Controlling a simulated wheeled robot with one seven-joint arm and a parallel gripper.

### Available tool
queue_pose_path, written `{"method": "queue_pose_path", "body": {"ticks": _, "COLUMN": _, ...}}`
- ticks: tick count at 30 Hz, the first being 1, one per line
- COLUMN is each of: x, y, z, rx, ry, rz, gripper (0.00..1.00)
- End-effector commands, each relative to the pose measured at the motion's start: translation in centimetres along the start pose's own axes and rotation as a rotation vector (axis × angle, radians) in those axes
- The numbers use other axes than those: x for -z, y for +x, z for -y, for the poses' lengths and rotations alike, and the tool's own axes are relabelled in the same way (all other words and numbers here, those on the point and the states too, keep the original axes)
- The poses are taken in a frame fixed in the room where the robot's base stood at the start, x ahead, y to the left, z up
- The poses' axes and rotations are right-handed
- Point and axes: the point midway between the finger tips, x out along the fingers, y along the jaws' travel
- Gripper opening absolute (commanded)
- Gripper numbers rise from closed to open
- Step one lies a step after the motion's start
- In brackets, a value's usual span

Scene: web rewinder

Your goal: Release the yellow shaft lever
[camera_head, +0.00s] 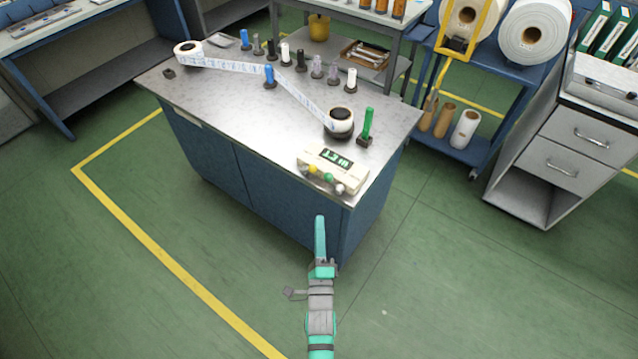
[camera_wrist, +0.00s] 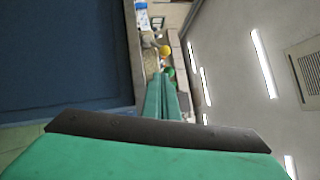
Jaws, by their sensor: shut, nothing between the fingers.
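A cream control box (camera_head: 345,163) with a dark display sits at the near right corner of the grey worktop. Its front carries a yellow knob (camera_head: 312,169), a green knob (camera_head: 328,178) and a pale knob, likely the levers. The yellow knob also shows in the wrist view (camera_wrist: 165,50), beyond the fingertips. My gripper (camera_head: 320,220) is shut and empty, in front of the blue cabinet and below the box in the head view. In the wrist view my gripper (camera_wrist: 161,80) points toward the knobs and appears apart from the yellow one. The lever's exact position is too small to tell.
The worktop (camera_head: 225,100) holds a paper web between two rolls, several coloured posts, and a green post (camera_head: 367,124) behind the box. The blue cabinet (camera_head: 270,195) stands close to my gripper. Green floor (camera_head: 460,290) is free at the right.

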Motion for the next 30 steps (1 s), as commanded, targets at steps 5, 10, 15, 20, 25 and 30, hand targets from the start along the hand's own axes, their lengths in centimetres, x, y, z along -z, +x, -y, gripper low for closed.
{"method": "queue_pose_path", "body": {"ticks": 5, "x": -0.1, "y": 2.9, "z": 0.3, "rx": 0.031, "ry": 0.121, "rz": 0.008, "gripper": 0.0}}
{"method": "queue_pose_path", "body": {"ticks": 10, "x": -0.1, "y": 3.4, "z": 0.3, "rx": 0.035, "ry": 0.147, "rz": 0.01, "gripper": 0.0}}
{"method": "queue_pose_path", "body": {"ticks": 15, "x": 0.0, "y": 3.3, "z": 0.3, "rx": 0.034, "ry": 0.145, "rz": 0.009, "gripper": 0.0}}
{"method": "queue_pose_path", "body": {"ticks": 20, "x": 0.0, "y": 3.8, "z": 0.3, "rx": 0.035, "ry": 0.144, "rz": 0.009, "gripper": 0.0}}
{"method": "queue_pose_path", "body": {"ticks": 25, "x": 0.0, "y": 5.9, "z": 0.5, "rx": 0.037, "ry": 0.144, "rz": 0.009, "gripper": 0.0}}
{"method": "queue_pose_path", "body": {"ticks": 30, "x": -0.1, "y": 8.8, "z": 0.6, "rx": 0.037, "ry": 0.143, "rz": 0.01, "gripper": 0.0}}
